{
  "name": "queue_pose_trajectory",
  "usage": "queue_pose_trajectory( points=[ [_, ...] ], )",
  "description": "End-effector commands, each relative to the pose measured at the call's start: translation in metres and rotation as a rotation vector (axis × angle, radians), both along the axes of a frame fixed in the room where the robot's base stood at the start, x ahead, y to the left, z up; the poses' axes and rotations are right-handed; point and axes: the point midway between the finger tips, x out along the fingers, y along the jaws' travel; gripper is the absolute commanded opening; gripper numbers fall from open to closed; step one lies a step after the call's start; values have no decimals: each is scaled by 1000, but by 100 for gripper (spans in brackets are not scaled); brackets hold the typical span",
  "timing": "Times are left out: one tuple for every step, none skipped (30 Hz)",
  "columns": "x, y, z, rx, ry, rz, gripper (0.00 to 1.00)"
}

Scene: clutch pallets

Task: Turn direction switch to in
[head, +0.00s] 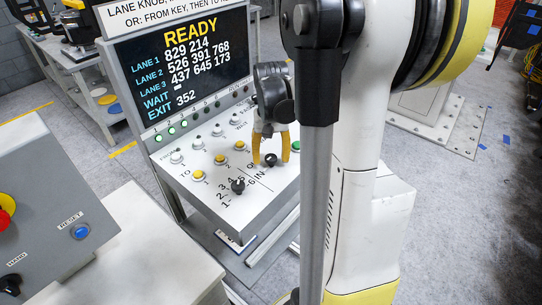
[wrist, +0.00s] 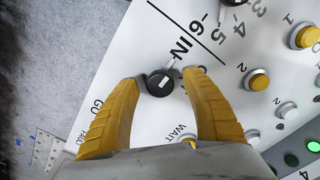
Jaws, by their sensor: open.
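The direction switch is a small black knob (head: 270,160) on the sloped white control panel (head: 222,208), beside the printed word IN. In the wrist view the black knob (wrist: 158,86) shows a small white mark on its top, and IN is printed just above it. I cannot tell for certain which way the knob points. My gripper (head: 271,162) is open, its two yellow fingers reaching down on either side of the knob. In the wrist view the gripper (wrist: 162,77) has the knob between its fingertips, with a gap visible on both sides.
A second black knob (head: 237,186) stands nearby among printed numbers. Yellow buttons (head: 198,175) and small switches line the panel. A screen (head: 190,70) above reads READY. A grey box (head: 52,215) with red and blue buttons stands at the left.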

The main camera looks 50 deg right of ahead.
Motion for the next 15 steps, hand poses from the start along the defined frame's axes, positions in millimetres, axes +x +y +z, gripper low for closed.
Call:
queue_pose_trajectory(
  points=[
    [0, 0, 1, 0, 0, 0, 55],
    [0, 0, 3, 0, 0, 0, 55],
    [0, 0, 6, 0, 0, 0, 55],
    [0, 0, 9, 0, 0, 0, 55],
    [0, 0, 13, 0, 0, 0, 55],
    [0, 0, 20, 0, 0, 0, 55],
    [0, 0, 26, 0, 0, 0, 55],
    [0, 0, 32, 0, 0, 0, 55],
    [0, 0, 42, 0, 0, 0, 55],
    [0, 0, 49, 0, 0, 0, 55],
    [0, 0, 56, 0, 0, 0, 55],
    [-1, 0, 65, 0, 0, 0, 55],
    [0, 0, 72, 0, 0, 0, 55],
    [0, 0, 78, 0, 0, 0, 55],
    [0, 0, 86, 0, 0, 0, 55]
  ],
)
